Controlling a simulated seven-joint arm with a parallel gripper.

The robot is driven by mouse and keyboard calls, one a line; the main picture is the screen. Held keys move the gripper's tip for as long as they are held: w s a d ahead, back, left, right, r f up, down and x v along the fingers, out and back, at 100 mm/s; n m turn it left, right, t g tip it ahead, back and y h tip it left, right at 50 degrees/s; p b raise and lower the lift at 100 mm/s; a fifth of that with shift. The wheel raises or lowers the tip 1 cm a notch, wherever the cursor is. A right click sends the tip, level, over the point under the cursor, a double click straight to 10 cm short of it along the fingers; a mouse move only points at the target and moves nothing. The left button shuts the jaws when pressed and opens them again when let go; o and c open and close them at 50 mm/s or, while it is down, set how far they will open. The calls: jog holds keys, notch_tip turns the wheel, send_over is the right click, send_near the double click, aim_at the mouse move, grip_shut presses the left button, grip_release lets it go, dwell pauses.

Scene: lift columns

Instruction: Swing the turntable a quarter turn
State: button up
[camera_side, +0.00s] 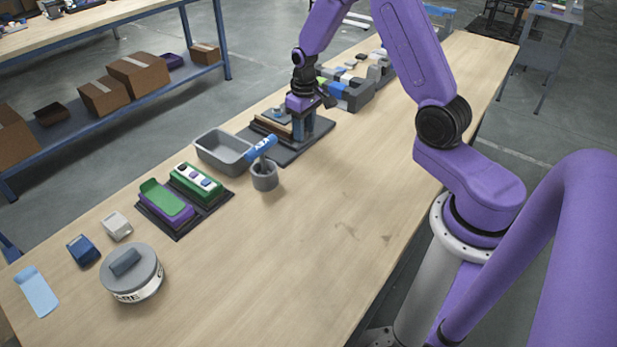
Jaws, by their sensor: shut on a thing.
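My gripper (303,116) points down over a dark base plate (318,127) at the back middle of the bench. It is shut on part of the small stacked assembly (271,127) there, which has tan and dark slabs and blue-grey upright parts. The hand hides the exact spot it grips, and I cannot tell which piece is between the fingers. Whether this assembly is the turntable is unclear. A round grey drum (131,268) with a raised bar on top and a lettered white band stands apart at the front left.
A grey tray (222,150) and a grey cup (265,178) with a blue tool stand left of the base plate. Green and purple blocks (168,205) sit on dark pads. Grey fixtures (352,95) stand behind my gripper. The bench's middle (330,215) is clear.

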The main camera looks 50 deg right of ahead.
jog(key=o, duration=0.6)
jog(key=shift+a+f, duration=0.1)
jog(key=shift+c, duration=0.2)
jog(key=shift+r, duration=3.6)
